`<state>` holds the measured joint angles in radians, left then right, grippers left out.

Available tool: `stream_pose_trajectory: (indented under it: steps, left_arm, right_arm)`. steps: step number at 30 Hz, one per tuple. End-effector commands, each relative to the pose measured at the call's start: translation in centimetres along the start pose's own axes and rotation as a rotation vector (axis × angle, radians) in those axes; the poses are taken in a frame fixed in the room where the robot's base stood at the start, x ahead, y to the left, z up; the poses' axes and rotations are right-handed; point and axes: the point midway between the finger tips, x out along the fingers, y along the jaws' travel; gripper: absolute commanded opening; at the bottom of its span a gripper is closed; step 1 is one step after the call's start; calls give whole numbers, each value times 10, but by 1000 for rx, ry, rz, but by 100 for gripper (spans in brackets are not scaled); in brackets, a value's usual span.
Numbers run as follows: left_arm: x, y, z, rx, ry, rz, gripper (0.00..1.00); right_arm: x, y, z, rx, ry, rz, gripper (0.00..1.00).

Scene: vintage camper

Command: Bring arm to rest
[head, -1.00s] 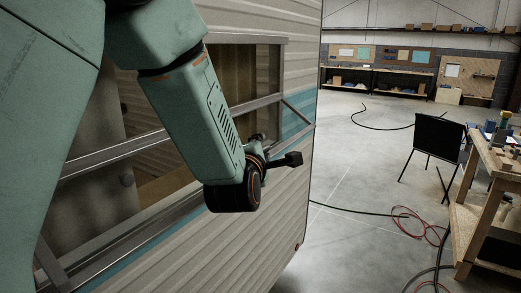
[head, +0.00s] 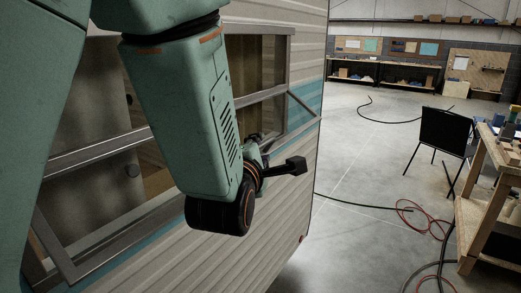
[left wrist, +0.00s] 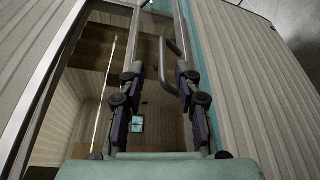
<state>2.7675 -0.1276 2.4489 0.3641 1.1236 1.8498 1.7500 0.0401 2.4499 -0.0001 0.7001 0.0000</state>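My left arm (head: 185,115) reaches in from the left in the head view, its green links in front of the camper's open window (head: 262,75). Its dark wrist joint is low and close to the camper's ribbed side. My left gripper (left wrist: 158,78) shows in the left wrist view with its two fingers apart and nothing held between them. A curved metal handle (left wrist: 168,65) shows in the gap between the fingers; I cannot tell its distance. The fingers are mostly hidden behind the wrist in the head view. My right gripper is out of view.
The camper wall (head: 255,235) fills the left side. Open concrete floor (head: 350,150) lies to the right, with a red hose (head: 420,215) and dark cables on it.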

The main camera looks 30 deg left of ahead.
Motion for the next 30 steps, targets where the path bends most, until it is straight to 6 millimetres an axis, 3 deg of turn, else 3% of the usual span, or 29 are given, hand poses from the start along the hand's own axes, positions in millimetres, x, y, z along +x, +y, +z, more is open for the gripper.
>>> stream_pose_trajectory:
  steps: [11, 14, 21, 23, 26, 30]
  left_arm:
    - [0, 0, 0, 37, 0, -1, 34]
    - [0, -3, 0, 144, 0, -15, 34]
    - [-1, -25, 4, 598, -53, -104, 34]
    - [-1, -40, 2, 725, -79, -140, 34]
    - [-3, -84, -6, 946, -138, -223, 34]
    - [-12, -168, -28, 1254, -269, -370, 34]
  right_arm:
    - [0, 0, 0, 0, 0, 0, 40]
    - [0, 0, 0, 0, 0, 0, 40]
    - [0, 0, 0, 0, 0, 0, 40]
    - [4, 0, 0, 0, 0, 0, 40]
    - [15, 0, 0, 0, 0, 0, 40]
    - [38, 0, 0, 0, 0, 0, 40]
